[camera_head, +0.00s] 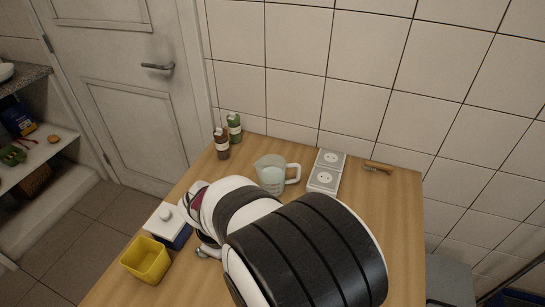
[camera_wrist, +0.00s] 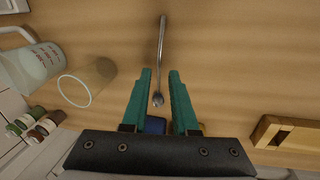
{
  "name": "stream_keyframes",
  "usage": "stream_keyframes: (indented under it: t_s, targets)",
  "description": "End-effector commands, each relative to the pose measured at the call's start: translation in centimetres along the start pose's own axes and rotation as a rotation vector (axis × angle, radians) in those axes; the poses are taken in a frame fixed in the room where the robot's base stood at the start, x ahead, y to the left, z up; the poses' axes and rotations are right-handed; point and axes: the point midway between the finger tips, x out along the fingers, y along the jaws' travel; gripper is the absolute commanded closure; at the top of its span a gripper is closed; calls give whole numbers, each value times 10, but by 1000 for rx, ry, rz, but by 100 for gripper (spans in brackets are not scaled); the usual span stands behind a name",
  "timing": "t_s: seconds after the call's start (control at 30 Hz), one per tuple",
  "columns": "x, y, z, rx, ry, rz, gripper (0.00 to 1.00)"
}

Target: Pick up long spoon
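The long spoon (camera_wrist: 162,45) is a thin metal spoon lying on the wooden table. My gripper (camera_wrist: 160,72) has two teal fingers, open, one on each side of the spoon's bowl end, with gaps on both sides. Nothing is held. In the head view my arm covers the gripper and most of the spoon; a small shiny metal piece shows beside the arm, and I cannot tell what it is.
A clear glass (camera_wrist: 88,82) and a measuring jug (camera_head: 272,174) stand left of the spoon in the wrist view. Two bottles (camera_head: 228,136), a white-lidded blue dish (camera_head: 168,222), a yellow tub (camera_head: 147,260) and white sockets (camera_head: 326,171) are around. A slotted wooden object (camera_wrist: 285,135) lies right.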

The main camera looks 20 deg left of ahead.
Motion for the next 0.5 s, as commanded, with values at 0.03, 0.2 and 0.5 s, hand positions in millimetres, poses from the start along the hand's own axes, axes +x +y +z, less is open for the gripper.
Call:
stream_keyframes:
  t_s: [0.03,0.2,0.5]
  targets:
    - [14,-1,1,1,-5,-3,73]
    - [47,0,1,4,-3,-2,73]
    - [98,0,2,5,-2,-3,73]
